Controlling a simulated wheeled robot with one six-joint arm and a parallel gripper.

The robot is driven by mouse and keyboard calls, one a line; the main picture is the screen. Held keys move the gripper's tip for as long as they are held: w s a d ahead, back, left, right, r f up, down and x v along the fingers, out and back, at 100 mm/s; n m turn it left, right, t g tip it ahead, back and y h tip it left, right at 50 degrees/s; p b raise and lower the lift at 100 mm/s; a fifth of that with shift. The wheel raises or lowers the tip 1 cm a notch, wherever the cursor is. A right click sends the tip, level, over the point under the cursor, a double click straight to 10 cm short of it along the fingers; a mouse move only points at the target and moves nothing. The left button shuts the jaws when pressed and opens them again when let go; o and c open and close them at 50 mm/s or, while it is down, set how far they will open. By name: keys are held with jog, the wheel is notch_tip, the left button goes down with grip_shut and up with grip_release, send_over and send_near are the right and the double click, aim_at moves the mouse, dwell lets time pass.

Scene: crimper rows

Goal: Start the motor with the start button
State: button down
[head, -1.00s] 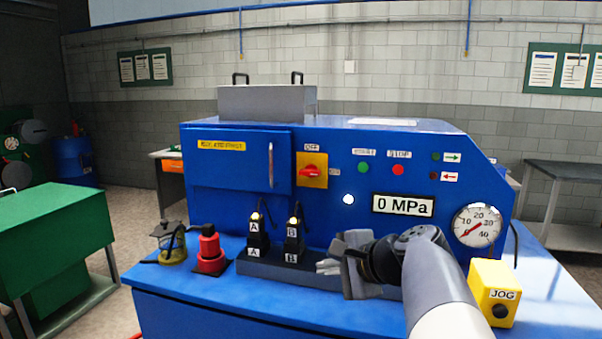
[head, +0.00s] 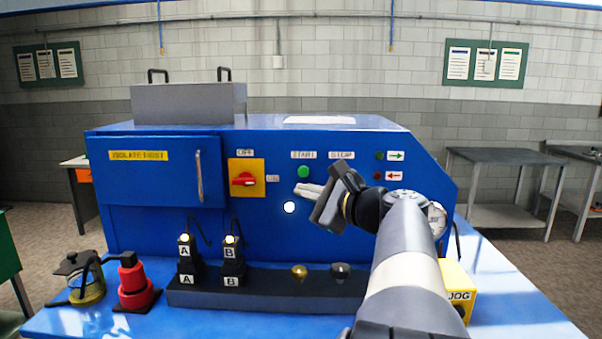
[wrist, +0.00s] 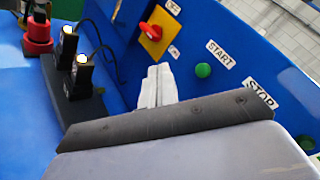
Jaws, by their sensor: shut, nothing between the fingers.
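The green start button (head: 303,172) is on the blue machine's front panel, under a START label (head: 303,155). It also shows in the wrist view (wrist: 203,70), beyond and to the right of the fingertips. My gripper (head: 305,191) is shut and empty, its fingertips just below the start button in the head view. Whether they touch the panel I cannot tell.
A red rotary switch on a yellow plate (head: 246,178) is left of the start button. A white lamp (head: 289,207) is below it. Connectors A (head: 188,260) and B (head: 233,262) stand on a dark rail. A yellow JOG box (head: 458,285) is at right.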

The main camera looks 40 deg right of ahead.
aim_at(298, 173)
jog(key=shift+w+d+p, duration=0.4)
jog(key=shift+w+d, duration=0.5)
jog(key=shift+w, duration=0.25)
jog(key=shift+w+d+p, duration=0.45)
jog(key=shift+w+d, duration=0.4)
jog(key=shift+w, duration=0.35)
jog(key=shift+w+d+p, duration=0.4)
jog(key=shift+w+d, duration=0.5)
jog(key=shift+w, duration=0.25)
jog(key=shift+w+d, duration=0.25)
jog(key=shift+w, duration=0.1)
jog(key=shift+w+d+p, duration=0.3)
jog(key=shift+w, duration=0.1)
jog(key=shift+s+a, duration=0.1)
jog(key=shift+s, duration=0.05)
dwell(0.4)
jog(key=shift+s+a+b, duration=0.25)
jog(key=shift+s+b, duration=0.1)
jog(key=shift+s+a, duration=0.2)
jog(key=shift+s, duration=0.05)
